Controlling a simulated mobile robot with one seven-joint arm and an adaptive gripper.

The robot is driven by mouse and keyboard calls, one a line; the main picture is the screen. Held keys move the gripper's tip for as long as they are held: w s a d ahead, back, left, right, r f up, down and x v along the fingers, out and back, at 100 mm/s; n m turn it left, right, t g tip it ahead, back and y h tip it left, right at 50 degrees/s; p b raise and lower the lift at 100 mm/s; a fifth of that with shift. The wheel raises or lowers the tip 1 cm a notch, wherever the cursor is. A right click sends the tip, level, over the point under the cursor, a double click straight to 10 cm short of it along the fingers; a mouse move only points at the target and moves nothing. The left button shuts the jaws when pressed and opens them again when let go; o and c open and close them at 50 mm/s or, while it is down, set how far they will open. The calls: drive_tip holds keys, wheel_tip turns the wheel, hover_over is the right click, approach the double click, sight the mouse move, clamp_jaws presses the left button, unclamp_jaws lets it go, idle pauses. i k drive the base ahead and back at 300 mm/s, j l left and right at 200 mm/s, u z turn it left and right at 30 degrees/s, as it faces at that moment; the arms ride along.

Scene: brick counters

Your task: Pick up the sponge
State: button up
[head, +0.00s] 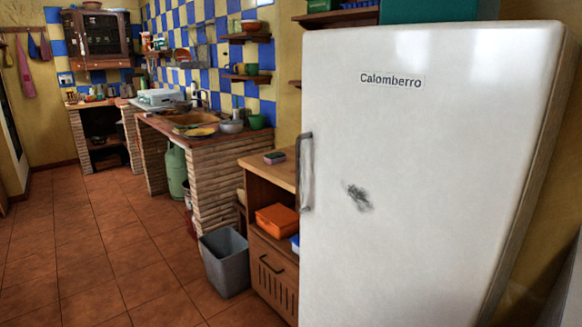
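A small block that looks like a sponge (275,158) lies on the wooden top of the low cabinet (267,172), just left of the fridge. It has a dark upper face and a pinkish-purple side. It is small in the head view, and nothing covers it. My gripper is not in view.
A tall white fridge (420,190) fills the right side, close to the cabinet. A grey bin (226,262) stands on the floor before the cabinet. An orange container (277,220) sits on the shelf below. A brick counter (215,170) stands behind. The tiled floor (100,250) at left is clear.

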sight(278, 158)
drive_tip(key=i+u, duration=0.15)
drive_tip(key=i, duration=0.5)
drive_tip(key=i+u, duration=0.15)
drive_tip(key=i, duration=0.5)
drive_tip(key=i+l+u, duration=0.15)
drive_tip(key=i, duration=0.5)
drive_tip(key=i+l+u, duration=0.15)
drive_tip(key=i, duration=0.5)
